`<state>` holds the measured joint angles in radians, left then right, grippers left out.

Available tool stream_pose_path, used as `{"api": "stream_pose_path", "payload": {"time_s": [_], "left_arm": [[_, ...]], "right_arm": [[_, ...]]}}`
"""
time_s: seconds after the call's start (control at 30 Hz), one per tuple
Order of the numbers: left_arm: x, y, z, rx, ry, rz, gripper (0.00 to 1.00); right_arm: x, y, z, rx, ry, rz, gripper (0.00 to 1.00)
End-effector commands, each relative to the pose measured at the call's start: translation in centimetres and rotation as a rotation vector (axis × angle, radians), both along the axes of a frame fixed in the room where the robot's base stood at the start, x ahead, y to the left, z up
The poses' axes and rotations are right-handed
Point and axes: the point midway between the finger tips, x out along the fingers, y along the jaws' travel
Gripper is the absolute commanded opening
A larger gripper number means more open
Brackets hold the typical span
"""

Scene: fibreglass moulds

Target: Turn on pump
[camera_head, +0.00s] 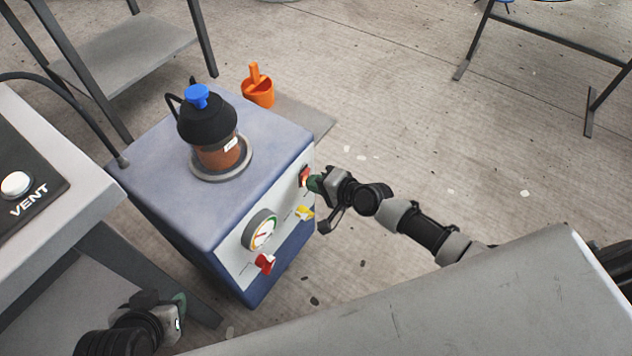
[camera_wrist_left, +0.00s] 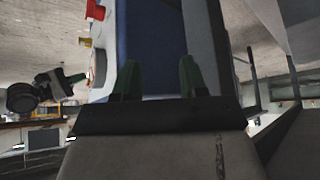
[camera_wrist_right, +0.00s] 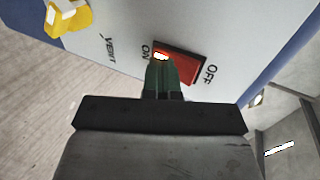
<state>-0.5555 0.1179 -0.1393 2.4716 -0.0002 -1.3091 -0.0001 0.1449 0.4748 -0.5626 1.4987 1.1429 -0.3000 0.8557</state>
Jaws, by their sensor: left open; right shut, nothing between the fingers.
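The pump (camera_head: 205,195) is a blue box with a pale front panel on the floor. Its red rocker switch (camera_head: 305,175) sits at the panel's far end; in the right wrist view the switch (camera_wrist_right: 180,62) lies between the words ON and OFF. My right gripper (camera_head: 314,183) is shut and empty, its green fingertips (camera_wrist_right: 163,68) at the ON end of the switch, where a small white patch is lit. I cannot tell whether they touch. My left gripper (camera_head: 180,310) is open and empty, below and left of the pump; its fingers also show in the left wrist view (camera_wrist_left: 160,80).
The panel also carries a gauge (camera_head: 262,231), a yellow valve handle (camera_head: 304,212) and a red handle (camera_head: 265,263). A dark canister with blue knob (camera_head: 198,98) tops the pump. A table with a VENT button (camera_head: 16,184) stands left. An orange cup (camera_head: 258,90) is behind.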

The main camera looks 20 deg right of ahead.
Motion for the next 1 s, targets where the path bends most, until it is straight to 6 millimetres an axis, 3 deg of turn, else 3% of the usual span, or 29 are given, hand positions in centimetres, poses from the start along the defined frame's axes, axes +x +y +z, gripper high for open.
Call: {"api": "stream_pose_path", "payload": {"time_s": [0.37, 1.0], "left_arm": [[-0.3, 0.0, 0.1, 0.004, 0.025, 0.000, 0.43], [-3.7, 1.1, -0.5, 0.044, 0.225, 0.019, 0.43]], "right_arm": [[0.1, 0.1, 0.5, 0.001, -0.004, -0.001, 0.00], [0.2, 0.1, 1.8, 0.005, -0.009, -0.001, 0.00]]}}
